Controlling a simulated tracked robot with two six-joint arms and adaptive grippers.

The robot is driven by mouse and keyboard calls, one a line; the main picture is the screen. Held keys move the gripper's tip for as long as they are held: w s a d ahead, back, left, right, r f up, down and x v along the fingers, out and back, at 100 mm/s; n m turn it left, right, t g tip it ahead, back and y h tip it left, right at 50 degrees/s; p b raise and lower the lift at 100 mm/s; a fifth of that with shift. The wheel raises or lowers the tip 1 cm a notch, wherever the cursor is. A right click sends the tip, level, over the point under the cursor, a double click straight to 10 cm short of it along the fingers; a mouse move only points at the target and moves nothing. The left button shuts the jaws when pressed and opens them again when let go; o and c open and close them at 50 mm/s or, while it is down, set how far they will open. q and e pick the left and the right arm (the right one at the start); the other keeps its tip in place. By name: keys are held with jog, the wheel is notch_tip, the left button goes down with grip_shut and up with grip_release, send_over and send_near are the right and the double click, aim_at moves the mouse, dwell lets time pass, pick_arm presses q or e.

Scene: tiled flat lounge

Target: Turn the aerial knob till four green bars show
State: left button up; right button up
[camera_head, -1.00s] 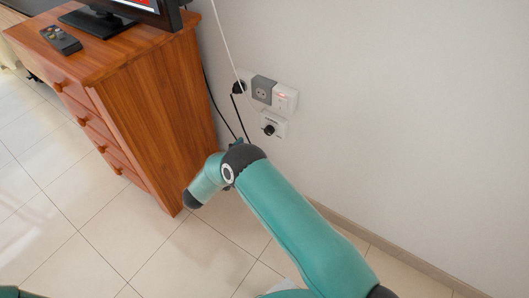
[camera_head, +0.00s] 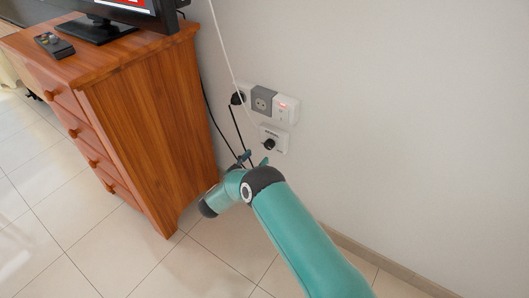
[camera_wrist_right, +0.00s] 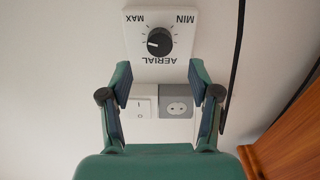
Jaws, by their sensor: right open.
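The black aerial knob (camera_wrist_right: 159,41) sits on a white wall plate (camera_wrist_right: 180,65) marked AERIAL, MIN and MAX, upside down in the right wrist view. Its white mark points left there. In the head view the knob (camera_head: 268,144) is low on the wall, right of the dresser. My right gripper (camera_wrist_right: 159,75) is open and empty, its fingertips apart and short of the knob. In the head view the right gripper (camera_head: 254,159) is just below and left of the plate. The television (camera_head: 134,14) is cut off at the top; only red and white show on its screen, and no green bars are visible.
A wooden dresser (camera_head: 150,120) stands left of the arm, with a remote (camera_head: 54,45) on top. Above the knob are a grey socket (camera_head: 264,99), a white switch (camera_head: 285,108) and a plugged-in black plug (camera_head: 238,98). Cables hang along the wall. The wall to the right is clear.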

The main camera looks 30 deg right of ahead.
aim_at(267, 146)
jog(key=b+x, duration=0.1)
jog(key=x, duration=0.5)
jog(key=shift+c, duration=0.3)
jog(key=c, duration=1.1)
